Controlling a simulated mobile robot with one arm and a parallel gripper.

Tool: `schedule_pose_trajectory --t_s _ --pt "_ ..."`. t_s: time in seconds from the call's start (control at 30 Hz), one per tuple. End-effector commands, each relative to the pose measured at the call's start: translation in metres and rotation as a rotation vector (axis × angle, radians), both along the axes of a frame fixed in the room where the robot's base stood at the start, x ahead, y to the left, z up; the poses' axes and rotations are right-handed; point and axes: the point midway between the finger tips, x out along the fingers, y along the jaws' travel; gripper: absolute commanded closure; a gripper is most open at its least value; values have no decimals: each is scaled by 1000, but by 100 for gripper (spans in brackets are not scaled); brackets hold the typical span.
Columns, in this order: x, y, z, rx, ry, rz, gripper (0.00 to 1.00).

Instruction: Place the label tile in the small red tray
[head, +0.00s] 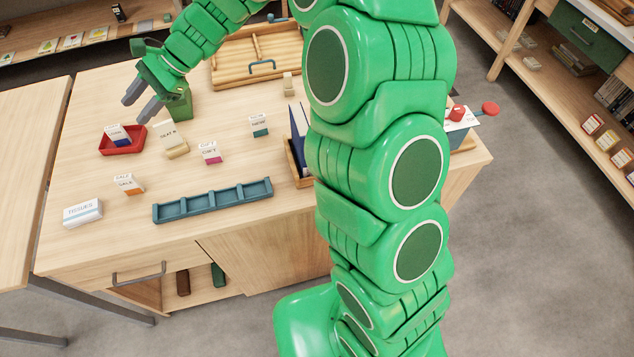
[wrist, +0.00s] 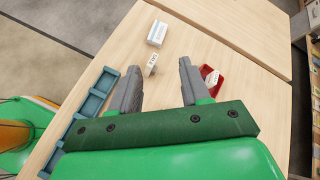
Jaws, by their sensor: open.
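The small red tray (head: 128,151) sits near the left of the table, and it also shows in the wrist view (wrist: 222,88), just right of a finger. A white label tile with a blue lower part (head: 117,136) stands in the tray, leaning; the wrist view shows its white face (wrist: 212,78). My gripper (head: 142,103) is open, its grey fingers apart with nothing between them. It is above the table behind the tray, clear of the tile as far as I can tell.
Other tiles stand nearby: cream (head: 168,137), magenta (head: 210,153), teal (head: 259,126) and orange (head: 129,185). A tissue box (head: 83,213) and an empty blue rack (head: 213,201) are at the front. A wooden tray (head: 225,77) lies at the back.

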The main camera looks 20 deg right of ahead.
Motion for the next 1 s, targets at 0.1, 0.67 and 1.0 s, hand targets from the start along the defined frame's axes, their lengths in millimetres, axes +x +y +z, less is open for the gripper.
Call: schedule_pose_trajectory --t_s 0.1,0.67,1.0 --pt "-26 -19 14 -32 -64 66 53" --pt "-137 -123 47 -228 -335 362 53" --pt "-203 -197 50 -380 -449 528 53"
